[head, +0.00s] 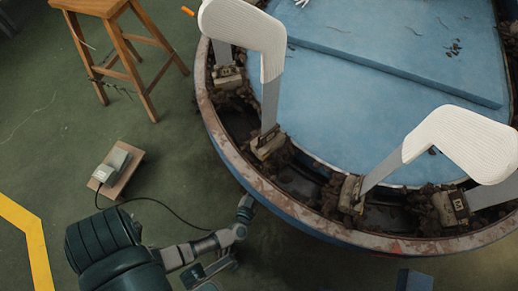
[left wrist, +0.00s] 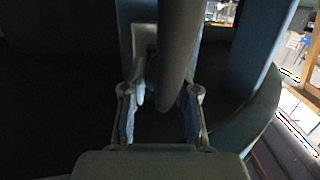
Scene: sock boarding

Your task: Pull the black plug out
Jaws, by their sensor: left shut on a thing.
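My left gripper (head: 245,208) reaches in from the bottom left to the outer side of the round machine's rim (head: 222,135). A black cable (head: 160,201) runs from a grey box (head: 112,168) on the floor to this gripper. In the left wrist view the two fingers of the gripper (left wrist: 160,98) stand on either side of a dark rounded piece (left wrist: 180,45), which I take for the black plug or its cable end. The plug's tip and its socket are hidden in shadow and behind the gripper. My right gripper is not in view.
White sock forms (head: 244,28) (head: 458,138) stand on clamps around the machine's dirty trough. A blue table top (head: 340,110) fills its middle. A wooden stool (head: 115,50) stands at the upper left. Green floor between stool and machine is mostly clear.

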